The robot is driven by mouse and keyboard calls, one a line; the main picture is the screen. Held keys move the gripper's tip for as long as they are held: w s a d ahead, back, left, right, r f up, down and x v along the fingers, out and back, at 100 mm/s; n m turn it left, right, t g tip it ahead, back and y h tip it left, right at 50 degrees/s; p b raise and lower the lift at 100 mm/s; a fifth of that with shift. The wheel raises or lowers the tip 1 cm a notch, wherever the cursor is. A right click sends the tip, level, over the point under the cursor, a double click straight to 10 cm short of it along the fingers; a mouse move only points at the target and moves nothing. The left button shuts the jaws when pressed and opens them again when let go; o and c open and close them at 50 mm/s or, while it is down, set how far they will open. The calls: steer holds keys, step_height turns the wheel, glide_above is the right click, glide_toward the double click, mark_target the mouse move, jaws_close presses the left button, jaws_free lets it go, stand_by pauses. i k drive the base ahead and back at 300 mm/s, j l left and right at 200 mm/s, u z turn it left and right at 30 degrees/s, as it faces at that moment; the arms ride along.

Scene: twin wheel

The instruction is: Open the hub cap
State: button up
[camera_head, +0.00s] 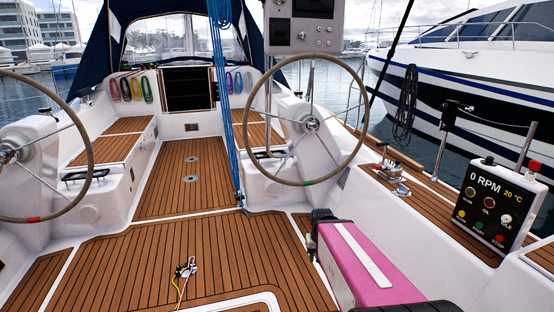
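Two large steering wheels with tan rims stand in the boat's cockpit. The right wheel (281,177) has a hub (312,124) at the meeting of its metal spokes, in front of a white pedestal (275,150). The left wheel (90,127) is cut off by the left edge, and its hub (6,154) shows at that edge. The hubs are too small to tell whether a cap on either is open or shut. A pink and black part, apparently my arm, reaches in from the bottom right, below the right wheel. No gripper fingers show.
A rope (186,272) with a fitting lies on the teak deck (125,265). Blue ropes (226,110) hang left of the right wheel. A control panel (492,205) reading 0 RPM stands at the right, near a winch-like metal fitting (393,177). The central deck is mostly clear.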

mark_target(313, 127)
steer(key=i+z, duration=0.1)
steer(key=i, duration=0.75)
steer(key=i+j+z, duration=0.15)
steer(key=i, duration=0.65)
